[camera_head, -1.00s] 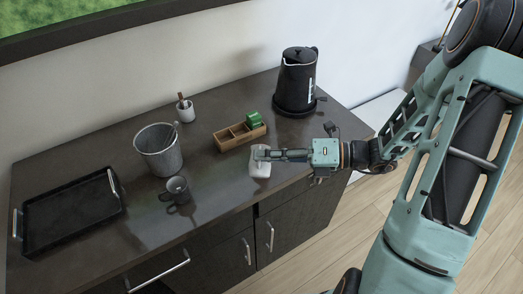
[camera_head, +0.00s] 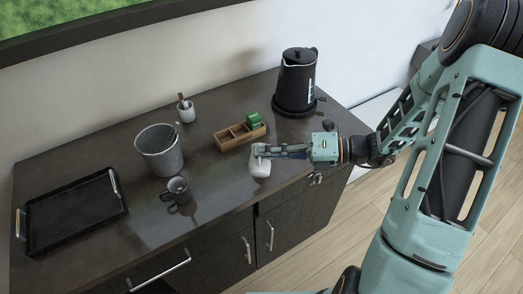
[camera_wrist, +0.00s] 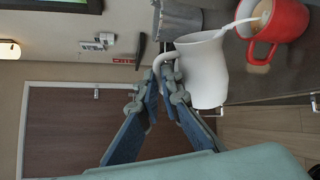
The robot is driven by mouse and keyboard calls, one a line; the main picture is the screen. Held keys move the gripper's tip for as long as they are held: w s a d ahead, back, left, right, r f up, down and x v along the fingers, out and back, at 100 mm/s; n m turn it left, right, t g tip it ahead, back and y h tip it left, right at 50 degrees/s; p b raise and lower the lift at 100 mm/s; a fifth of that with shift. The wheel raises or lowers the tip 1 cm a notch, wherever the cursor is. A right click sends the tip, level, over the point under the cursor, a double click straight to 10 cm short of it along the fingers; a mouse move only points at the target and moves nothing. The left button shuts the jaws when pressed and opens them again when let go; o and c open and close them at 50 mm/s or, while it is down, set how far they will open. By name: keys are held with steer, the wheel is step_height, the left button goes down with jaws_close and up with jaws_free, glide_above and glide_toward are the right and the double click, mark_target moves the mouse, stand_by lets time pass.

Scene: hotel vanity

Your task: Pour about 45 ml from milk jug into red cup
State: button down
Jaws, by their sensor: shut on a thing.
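A white milk jug (camera_head: 260,168) is at the front of the dark counter, and it fills the middle of the wrist view (camera_wrist: 206,72). My gripper (camera_head: 262,150) is shut on the jug's handle, seen at the fingertips in the wrist view (camera_wrist: 165,82). The red cup (camera_wrist: 285,22) shows beside the jug at the upper right of the wrist view. A narrow white strip runs from the jug's rim to the cup's opening; I cannot tell whether it is spout or milk. I cannot make out the red cup in the head view.
A dark mug (camera_head: 177,190), a grey bin (camera_head: 160,150) and a black tray (camera_head: 72,212) stand left of the jug. A wooden box (camera_head: 238,135) with a green item is behind it. A black kettle (camera_head: 295,82) stands at the back right.

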steer(key=shift+w+r+p, duration=0.2)
steer(key=shift+r+p, duration=0.05)
steer(key=shift+p, duration=0.1)
steer(key=shift+w+d+r+m+g+p, duration=0.1)
steer(key=shift+w+r+m+g+p, duration=0.1)
steer(key=shift+w+m+p, duration=0.4)
steer(key=shift+w+r+m+g+p, duration=0.25)
steer(key=shift+w+p, duration=0.25)
steer(key=shift+p, duration=0.25)
